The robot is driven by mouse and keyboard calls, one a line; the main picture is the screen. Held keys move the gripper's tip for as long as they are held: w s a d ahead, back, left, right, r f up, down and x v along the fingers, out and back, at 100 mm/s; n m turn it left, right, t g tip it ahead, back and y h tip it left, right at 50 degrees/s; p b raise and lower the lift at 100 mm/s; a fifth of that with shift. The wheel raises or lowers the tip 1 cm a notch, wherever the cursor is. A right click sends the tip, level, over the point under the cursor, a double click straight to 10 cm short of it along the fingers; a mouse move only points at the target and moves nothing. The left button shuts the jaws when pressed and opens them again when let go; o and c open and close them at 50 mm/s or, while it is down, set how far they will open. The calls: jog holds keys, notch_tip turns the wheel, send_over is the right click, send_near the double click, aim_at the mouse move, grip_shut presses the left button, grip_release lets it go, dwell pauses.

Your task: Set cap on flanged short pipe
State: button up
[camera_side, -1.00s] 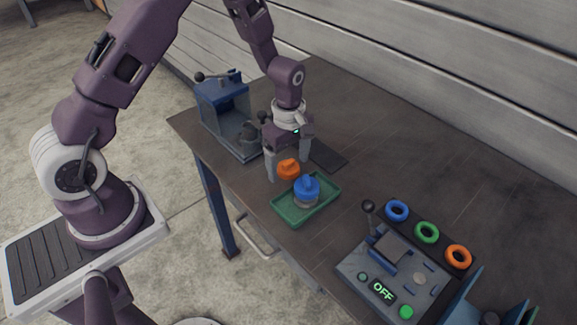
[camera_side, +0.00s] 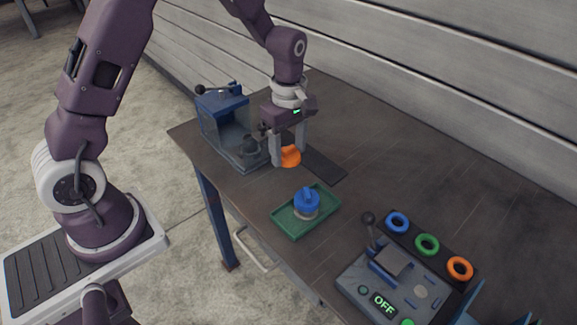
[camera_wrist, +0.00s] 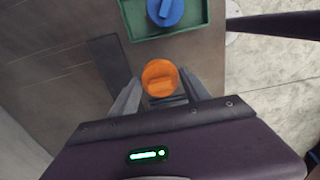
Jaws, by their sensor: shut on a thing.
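An orange cap (camera_side: 291,156) is held between the fingers of my gripper (camera_side: 288,160), above the table behind the green tray. In the wrist view the orange cap (camera_wrist: 160,77) sits between the two fingertips (camera_wrist: 158,88), its raised grip bar facing the camera. A short metal flanged pipe (camera_side: 306,211) stands upright in the green tray (camera_side: 284,225), with a blue cap (camera_side: 307,199) on its top. The blue cap also shows in the wrist view (camera_wrist: 165,10). My gripper is apart from the tray and the pipe.
A blue fixture with a lever (camera_side: 226,115) stands at the left of the table. A control box reading OFF (camera_side: 384,302) is at the front right, beside blue, green and orange rings (camera_side: 427,244). A dark flat strip (camera_side: 325,165) lies beside my gripper. The table's back right is clear.

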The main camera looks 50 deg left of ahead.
aim_at(289, 148)
jog(key=shift+r, duration=3.2)
jog(key=shift+r, duration=0.25)
notch_tip(289, 148, up, 5)
jog(key=a+n, duration=0.6)
jog(key=a, duration=0.8)
jog(key=f, duration=0.6)
jog(key=a+f, duration=0.1)
jog(key=f, duration=0.2)
jog(key=shift+s+f, duration=0.3)
jog(key=shift+s, duration=0.1)
jog(key=shift+f, duration=0.35)
jog(key=shift+f, duration=1.5)
